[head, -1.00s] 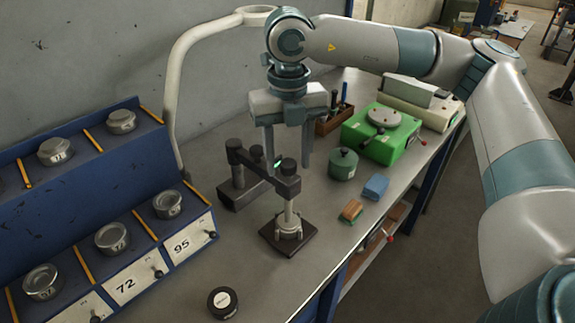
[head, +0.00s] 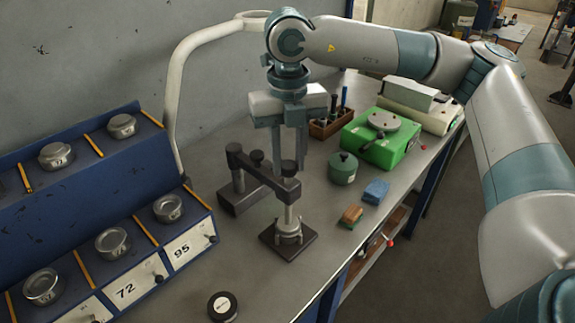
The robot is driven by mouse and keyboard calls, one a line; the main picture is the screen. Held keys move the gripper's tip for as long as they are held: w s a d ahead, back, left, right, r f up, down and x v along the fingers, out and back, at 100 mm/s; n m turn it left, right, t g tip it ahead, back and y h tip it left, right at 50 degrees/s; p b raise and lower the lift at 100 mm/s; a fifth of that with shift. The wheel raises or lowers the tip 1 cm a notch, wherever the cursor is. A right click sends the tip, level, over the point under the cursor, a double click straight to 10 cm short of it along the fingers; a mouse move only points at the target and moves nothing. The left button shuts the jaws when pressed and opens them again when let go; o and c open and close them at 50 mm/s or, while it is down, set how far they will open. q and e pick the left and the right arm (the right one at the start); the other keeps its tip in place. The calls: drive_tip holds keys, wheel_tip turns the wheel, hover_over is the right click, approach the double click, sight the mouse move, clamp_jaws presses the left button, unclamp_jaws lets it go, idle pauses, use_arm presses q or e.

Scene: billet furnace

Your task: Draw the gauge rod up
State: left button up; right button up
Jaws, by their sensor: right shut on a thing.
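The gauge stand has a dark arm (head: 262,176) with black knobs, reaching over a square dark base plate (head: 274,240). The gauge rod (head: 289,214) is the thin upright metal rod below the arm's right end, with its lower end at a silver fitting on the plate. My right gripper (head: 289,163) points straight down over that end. Its fingers are shut on the top of the gauge rod, at the black knob. The fingers partly hide the contact. My left gripper is not in view.
A blue rack (head: 92,178) with several round metal tins stands at left. A black puck (head: 222,306) lies in front. A green pot (head: 343,168), blue block (head: 376,191), brown brush (head: 351,215) and green device (head: 378,142) stand at right, near the bench edge.

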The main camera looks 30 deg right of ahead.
drive_tip(key=shift+r+p, duration=1.35)
drive_tip(key=shift+r, duration=2.55)
drive_tip(key=o, duration=0.9)
drive_tip(key=shift+c, duration=0.2)
drive_tip(key=shift+r+p, duration=1.15)
drive_tip(key=shift+r, duration=1.85)
